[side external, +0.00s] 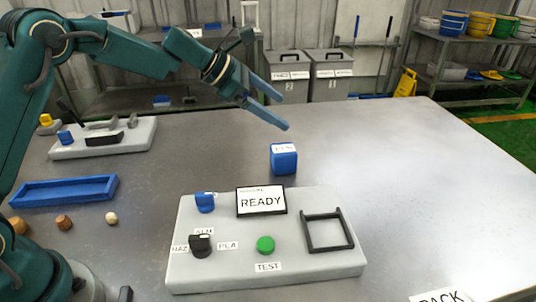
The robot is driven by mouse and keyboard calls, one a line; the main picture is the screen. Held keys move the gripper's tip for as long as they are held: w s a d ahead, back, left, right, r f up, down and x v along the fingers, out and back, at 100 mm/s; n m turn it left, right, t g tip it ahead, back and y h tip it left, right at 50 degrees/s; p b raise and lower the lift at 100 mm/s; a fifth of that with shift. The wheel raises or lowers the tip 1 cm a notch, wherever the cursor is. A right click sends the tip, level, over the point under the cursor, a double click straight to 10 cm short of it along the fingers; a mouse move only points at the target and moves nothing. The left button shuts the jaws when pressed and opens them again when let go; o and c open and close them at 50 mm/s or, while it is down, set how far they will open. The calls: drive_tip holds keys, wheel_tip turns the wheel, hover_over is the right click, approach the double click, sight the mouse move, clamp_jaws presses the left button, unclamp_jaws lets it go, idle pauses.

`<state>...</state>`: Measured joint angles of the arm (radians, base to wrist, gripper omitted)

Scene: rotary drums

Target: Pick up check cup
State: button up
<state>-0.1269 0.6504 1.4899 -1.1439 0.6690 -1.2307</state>
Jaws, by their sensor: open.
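A blue block-shaped cup (284,159) with a small white label stands upright on the grey table, just behind the control panel. I take it for the check cup; its label is too small to read surely. My gripper (284,112) is above the cup, with its two blue fingers spread and nothing between them. The fingers slant down to the right, and the lower fingertip is a little above the cup, apart from it in the picture.
The grey control panel (190,262) in front bears a READY display (261,201), a black dial (200,244), a green TEST button (265,244) and a black square frame (328,231). A blue tray (64,190) and small nuts lie at left. The table's right side is clear.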

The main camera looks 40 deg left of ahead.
sight(275, 149)
drive_tip(key=f, duration=0.3)
drive_tip(key=a+f+n, duration=0.1)
drive_tip(key=f, duration=0.3)
drive_tip(key=f+n+g, duration=0.1)
drive_tip(key=f, duration=0.2)
drive_tip(key=shift+w+a+f, duration=0.35)
drive_tip(key=shift+w+f, duration=0.05)
drive_tip(key=shift+x, duration=2.4)
